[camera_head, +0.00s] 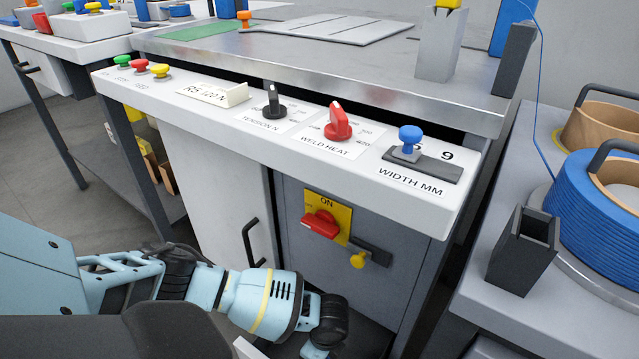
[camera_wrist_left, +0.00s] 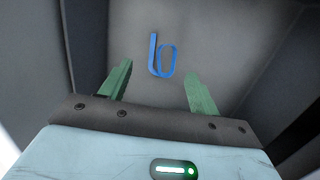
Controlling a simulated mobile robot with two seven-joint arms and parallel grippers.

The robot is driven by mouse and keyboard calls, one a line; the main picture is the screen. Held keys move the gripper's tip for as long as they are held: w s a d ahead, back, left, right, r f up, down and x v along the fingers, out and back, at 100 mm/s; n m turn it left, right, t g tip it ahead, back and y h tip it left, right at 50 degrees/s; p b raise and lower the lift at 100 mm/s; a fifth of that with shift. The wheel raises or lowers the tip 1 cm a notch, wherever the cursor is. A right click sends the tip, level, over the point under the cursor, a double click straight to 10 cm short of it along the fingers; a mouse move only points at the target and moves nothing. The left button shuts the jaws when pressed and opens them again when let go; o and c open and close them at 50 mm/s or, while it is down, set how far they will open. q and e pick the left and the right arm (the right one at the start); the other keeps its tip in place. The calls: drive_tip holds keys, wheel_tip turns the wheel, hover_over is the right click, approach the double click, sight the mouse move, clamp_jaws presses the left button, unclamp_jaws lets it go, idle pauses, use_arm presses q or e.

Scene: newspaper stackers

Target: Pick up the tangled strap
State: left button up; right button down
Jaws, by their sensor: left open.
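The tangled strap (camera_wrist_left: 154,56) shows in the left wrist view as a small blue loop with a straight piece beside it. It lies on a plain grey surface (camera_wrist_left: 205,35). My left gripper (camera_wrist_left: 157,72) is open, with one green finger on each side of the picture. The strap appears between and just beyond the fingertips, and nothing is between the fingers. The gap to the strap is hard to judge. In the head view my left arm reaches low in front of the machine. Its fingers and the strap are hidden there. My right gripper is not in view.
The white control panel (camera_head: 225,120) and the grey cabinet front with a red switch (camera_head: 320,224) stand above and behind my arm. A black door handle (camera_head: 252,240) juts out nearby. On the right, a grey table (camera_head: 470,290) holds blue strap coils (camera_head: 600,205). Dark walls flank the strap.

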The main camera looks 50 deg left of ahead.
use_arm(q)
drive_tip(key=shift+f, duration=0.1)
drive_tip(key=shift+a+f, duration=0.1)
drive_tip(key=shift+f, duration=0.15)
drive_tip(key=f+b, duration=0.2)
drive_tip(key=f, duration=0.1)
drive_tip(key=f+b, duration=0.1)
drive_tip(key=shift+a+f+b, duration=0.25)
drive_tip(key=shift+a+b, duration=0.05)
drive_tip(key=shift+a, duration=0.1)
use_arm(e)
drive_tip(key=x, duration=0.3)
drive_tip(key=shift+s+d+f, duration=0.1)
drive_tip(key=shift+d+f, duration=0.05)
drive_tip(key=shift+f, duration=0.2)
use_arm(q)
drive_tip(key=shift+c, duration=0.3)
drive_tip(key=c, duration=1)
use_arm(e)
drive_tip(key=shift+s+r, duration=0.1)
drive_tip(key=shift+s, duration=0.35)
